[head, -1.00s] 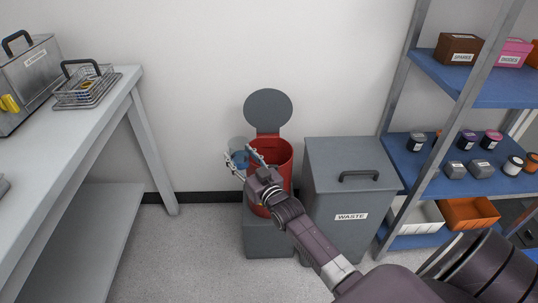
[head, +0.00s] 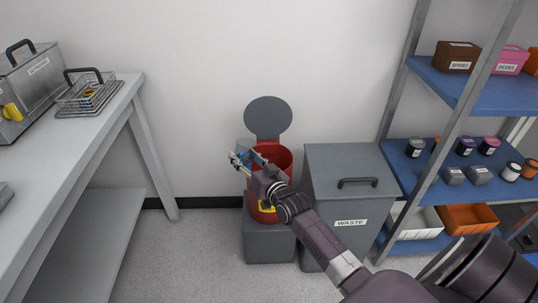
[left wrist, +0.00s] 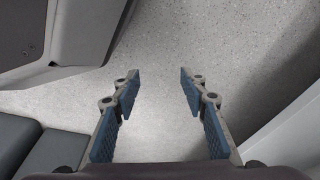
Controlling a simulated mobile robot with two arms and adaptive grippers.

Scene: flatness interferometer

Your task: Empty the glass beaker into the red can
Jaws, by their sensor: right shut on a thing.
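The red can (head: 268,211) stands on a grey block against the back wall. Its round grey lid (head: 268,115) is up, and its mouth is open. My right gripper (head: 243,161) is at the left of the can's rim, shut on the glass beaker (head: 244,145). The beaker is mostly hidden by the fingers; only a pale grey-blue patch shows, and its tilt and contents cannot be made out. My left gripper (left wrist: 155,92) is open and empty above the floor in the left wrist view; it is out of the head view.
A grey waste bin (head: 348,240) with a closed, handled lid stands right of the can. A blue-shelved rack (head: 450,180) holds jars and boxes at the right. A bench (head: 60,155) with a wire basket (head: 88,95) stands at the left. Floor between bench and can is clear.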

